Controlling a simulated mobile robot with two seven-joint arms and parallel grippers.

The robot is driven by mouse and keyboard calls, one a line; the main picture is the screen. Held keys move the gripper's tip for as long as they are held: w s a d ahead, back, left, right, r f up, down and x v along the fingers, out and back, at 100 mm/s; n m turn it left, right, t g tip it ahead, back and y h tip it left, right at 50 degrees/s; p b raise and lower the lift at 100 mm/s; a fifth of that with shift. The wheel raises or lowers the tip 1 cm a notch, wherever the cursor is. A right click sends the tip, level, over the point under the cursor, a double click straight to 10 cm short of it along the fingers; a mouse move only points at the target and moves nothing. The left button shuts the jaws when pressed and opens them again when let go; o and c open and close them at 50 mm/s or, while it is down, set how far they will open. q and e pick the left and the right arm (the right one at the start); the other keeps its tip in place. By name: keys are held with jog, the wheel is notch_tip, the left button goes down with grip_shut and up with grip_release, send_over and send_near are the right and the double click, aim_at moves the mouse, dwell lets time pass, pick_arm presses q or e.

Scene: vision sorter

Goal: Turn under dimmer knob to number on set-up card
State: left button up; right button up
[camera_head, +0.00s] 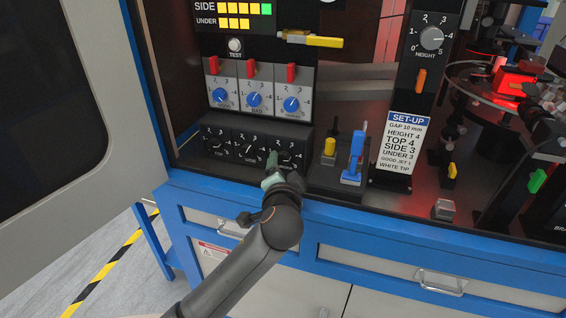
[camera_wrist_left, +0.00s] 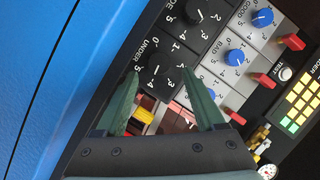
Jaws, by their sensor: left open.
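The UNDER dimmer knob is the rightmost of three black dials on the low panel; in the head view its dial (camera_head: 291,148) is partly covered by my left gripper (camera_head: 271,168). In the left wrist view the dark knob (camera_wrist_left: 158,68) lies between the tips of my open left gripper (camera_wrist_left: 160,73); I cannot tell whether they touch it. Its pointer setting is not clear. The white set-up card (camera_head: 403,144) reads UNDER 3, with TOP 4 and SIDE 3 above. My right gripper is not in view.
TOP (camera_head: 216,145) and SIDE (camera_head: 249,148) dials sit left of UNDER. Blue knobs (camera_head: 254,100) and red levers are above. The blue cabinet edge (camera_head: 330,216) runs below. An open door (camera_head: 60,110) is at left.

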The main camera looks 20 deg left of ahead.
aim_at(283, 160)
pick_arm(q)
jog(key=shift+x, duration=1.95)
grip_shut()
